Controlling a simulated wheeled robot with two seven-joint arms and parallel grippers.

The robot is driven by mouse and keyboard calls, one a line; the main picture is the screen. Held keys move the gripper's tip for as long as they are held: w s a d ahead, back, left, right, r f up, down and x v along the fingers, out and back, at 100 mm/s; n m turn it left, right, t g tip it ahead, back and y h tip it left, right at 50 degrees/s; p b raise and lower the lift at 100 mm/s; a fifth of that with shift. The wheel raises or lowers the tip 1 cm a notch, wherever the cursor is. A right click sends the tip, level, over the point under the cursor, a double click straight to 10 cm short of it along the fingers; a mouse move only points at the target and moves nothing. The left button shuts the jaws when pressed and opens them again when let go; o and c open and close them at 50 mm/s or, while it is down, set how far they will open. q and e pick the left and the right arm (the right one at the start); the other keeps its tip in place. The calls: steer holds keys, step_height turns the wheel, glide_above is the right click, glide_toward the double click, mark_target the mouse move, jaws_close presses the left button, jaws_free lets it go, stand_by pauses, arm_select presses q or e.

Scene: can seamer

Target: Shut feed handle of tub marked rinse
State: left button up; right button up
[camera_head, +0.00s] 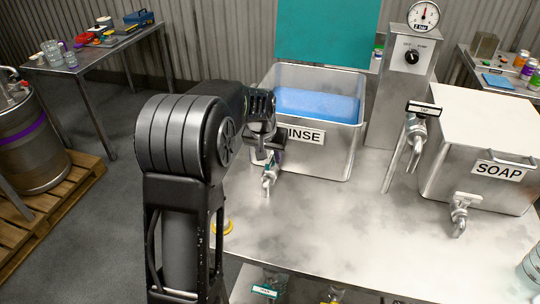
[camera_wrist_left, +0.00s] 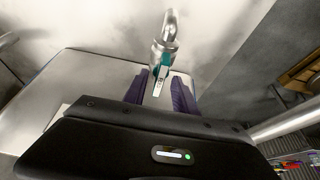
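The tub marked RINSE (camera_head: 335,150) stands open on the steel bench, with blue contents inside. Its metal tap (camera_head: 268,178) sticks out low at the front left. My left gripper (camera_head: 268,150) is at this tap, in front of the tub, and my arm covers part of the label. In the left wrist view, the tap (camera_wrist_left: 164,45) has a teal and white handle (camera_wrist_left: 160,75) reaching between the purple fingers of my left gripper (camera_wrist_left: 160,92). The fingers are apart, with gaps beside the handle. The right gripper is not seen.
A tub marked SOAP (camera_head: 480,155) with its own tap (camera_head: 460,205) stands to the right. A steel post with a dial gauge (camera_head: 423,16) and a labelled tap (camera_head: 416,125) stands between the tubs. The bench front (camera_head: 340,225) is mostly clear.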

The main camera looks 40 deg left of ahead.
arm_select(q)
steer(key=shift+c, duration=0.2)
jaws_close()
stand_by(0.5)
